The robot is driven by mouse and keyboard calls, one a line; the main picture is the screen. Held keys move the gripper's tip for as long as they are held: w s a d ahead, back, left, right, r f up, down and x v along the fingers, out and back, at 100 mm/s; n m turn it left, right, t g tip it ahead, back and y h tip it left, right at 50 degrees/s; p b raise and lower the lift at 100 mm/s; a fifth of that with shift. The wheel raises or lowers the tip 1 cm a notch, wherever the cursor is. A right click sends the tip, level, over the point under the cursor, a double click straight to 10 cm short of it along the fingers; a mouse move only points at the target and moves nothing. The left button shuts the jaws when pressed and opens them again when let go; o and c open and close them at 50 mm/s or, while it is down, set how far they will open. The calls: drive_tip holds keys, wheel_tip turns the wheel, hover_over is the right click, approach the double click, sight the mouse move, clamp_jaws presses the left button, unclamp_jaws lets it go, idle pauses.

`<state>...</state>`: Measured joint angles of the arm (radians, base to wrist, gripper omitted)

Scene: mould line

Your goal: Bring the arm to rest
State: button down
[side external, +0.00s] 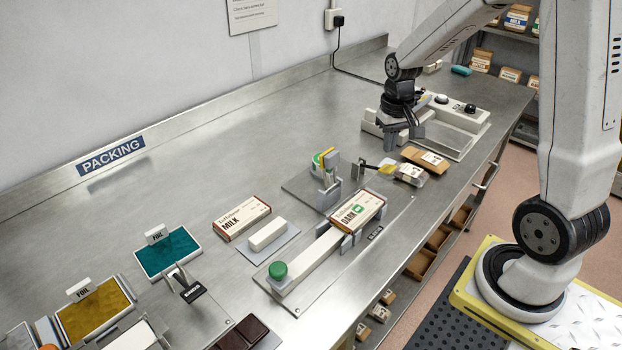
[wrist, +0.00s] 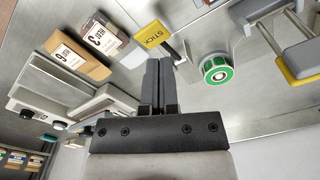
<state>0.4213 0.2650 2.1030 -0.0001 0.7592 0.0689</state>
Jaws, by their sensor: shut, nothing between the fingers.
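My gripper (side external: 406,140) hangs at the far right part of the steel bench in the side view, in front of a white machine. In the wrist view its two grey fingers (wrist: 158,66) are together, with nothing between them. The fingertips appear close to a yellow STICK tag (wrist: 152,35) in that picture; I cannot tell the distance. The gripper seems to be above the bench top, clear of the packets, though the side view does not show the gap well.
White machine (side external: 462,122) behind my gripper; packets (side external: 425,158) and a tape dispenser (side external: 326,170) nearby. A DARK bar (side external: 357,210) sits in a fixture; a MILK bar (side external: 241,218) lies beside. Foil trays (side external: 168,252) stand left. The bench's back middle is clear.

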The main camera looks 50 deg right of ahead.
drive_tip(key=a+n, duration=0.1)
drive_tip(key=a, duration=0.2)
drive_tip(key=s+a+n, duration=0.1)
drive_tip(key=a, duration=0.1)
drive_tip(key=s+a+f+t, duration=0.1)
drive_tip(key=a, duration=0.2)
drive_tip(key=shift+a+n, duration=0.35)
drive_tip(key=shift+n, duration=0.05)
drive_tip(key=s+a+f+n+t, duration=0.1)
drive_tip(key=s+a+n, duration=0.1)
drive_tip(key=s+a, duration=0.2)
drive_tip(key=a, duration=0.2)
drive_tip(key=shift+a+f+n, duration=0.15)
drive_tip(key=shift+a+n, duration=0.15)
drive_tip(key=shift+n, duration=0.1)
